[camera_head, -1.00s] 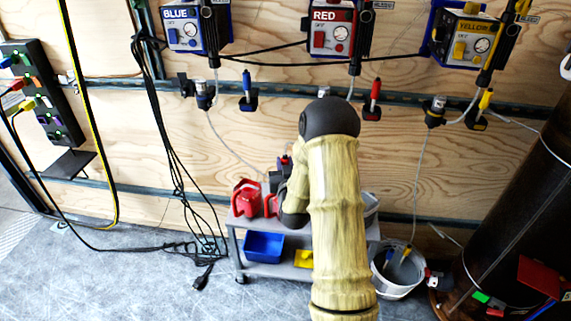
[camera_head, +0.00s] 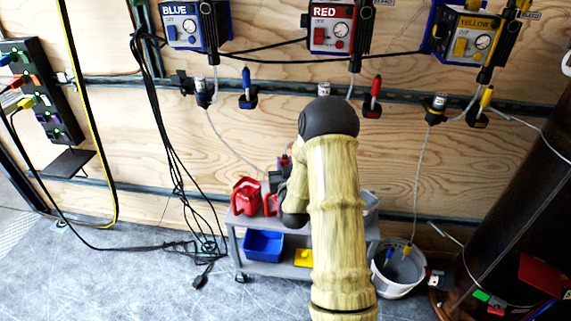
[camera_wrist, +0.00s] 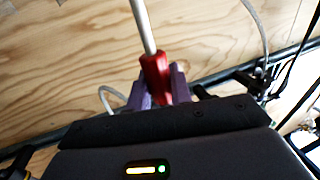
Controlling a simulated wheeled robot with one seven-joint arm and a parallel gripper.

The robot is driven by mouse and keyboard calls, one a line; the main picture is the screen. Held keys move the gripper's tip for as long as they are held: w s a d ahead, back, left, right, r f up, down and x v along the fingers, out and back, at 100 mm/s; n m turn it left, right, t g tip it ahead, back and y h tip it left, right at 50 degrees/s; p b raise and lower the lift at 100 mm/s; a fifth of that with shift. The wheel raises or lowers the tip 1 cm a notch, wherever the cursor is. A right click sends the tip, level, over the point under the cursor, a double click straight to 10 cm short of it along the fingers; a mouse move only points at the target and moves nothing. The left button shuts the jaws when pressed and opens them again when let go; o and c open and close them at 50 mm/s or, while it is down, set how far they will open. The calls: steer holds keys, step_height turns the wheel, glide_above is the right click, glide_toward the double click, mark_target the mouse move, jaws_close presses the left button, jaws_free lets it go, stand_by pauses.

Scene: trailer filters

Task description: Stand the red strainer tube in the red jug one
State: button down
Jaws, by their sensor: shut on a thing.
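In the wrist view the red strainer tube (camera_wrist: 155,75) has a red grip part and a thin grey rod that runs up out of the picture. My gripper (camera_wrist: 158,90) has purple fingers shut on the red part from both sides. In the head view my gripper (camera_head: 284,168) is small and partly hidden by my arm, above the cart. One red jug (camera_head: 245,195) stands at the left end of the cart top. A second red jug (camera_head: 270,205) is beside it, partly hidden by my arm. I cannot tell which one is jug one.
The grey cart (camera_head: 236,222) carries a blue bin (camera_head: 263,246) and a yellow item (camera_head: 304,258) on its lower shelf. A white bucket (camera_head: 397,285) stands right of it. Black cables (camera_head: 170,150) hang at the left. A red-handled tool (camera_head: 376,88) hangs on the wall.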

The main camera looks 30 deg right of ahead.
steer(key=shift+f+b, duration=0.35)
steer(key=shift+f, duration=0.05)
steer(key=c, duration=1.2)
jaws_free()
steer(key=shift+o, duration=0.2)
